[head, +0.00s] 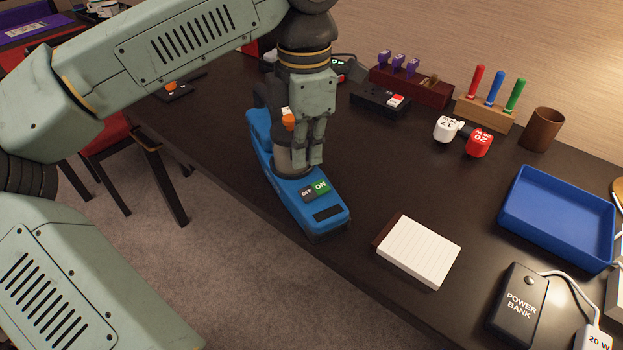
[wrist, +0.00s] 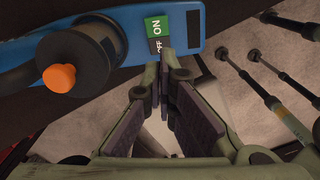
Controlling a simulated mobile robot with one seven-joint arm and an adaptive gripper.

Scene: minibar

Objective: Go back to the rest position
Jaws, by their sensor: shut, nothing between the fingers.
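My gripper (head: 309,160) is shut and empty, pointing down in front of the blue device in the head view. The blue device (head: 262,131) lies along the table's near edge, with a green ON and dark OFF switch at its front end. A dark round part with an orange knob (head: 289,121) stands on it, partly hidden by my gripper. In the wrist view my gripper (wrist: 165,55) has its fingertips close together beside the ON/OFF switch (wrist: 158,33). The orange knob (wrist: 59,78) is to the left there. I cannot tell whether the fingers touch the device.
A white notepad (head: 419,250), a power bank (head: 517,304) and a blue tray (head: 560,218) lie to the right. Coloured markers in a wooden block (head: 485,112), a brown cup (head: 541,129) and red and white plugs (head: 462,135) stand behind. A red chair (head: 108,148) is left of the table.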

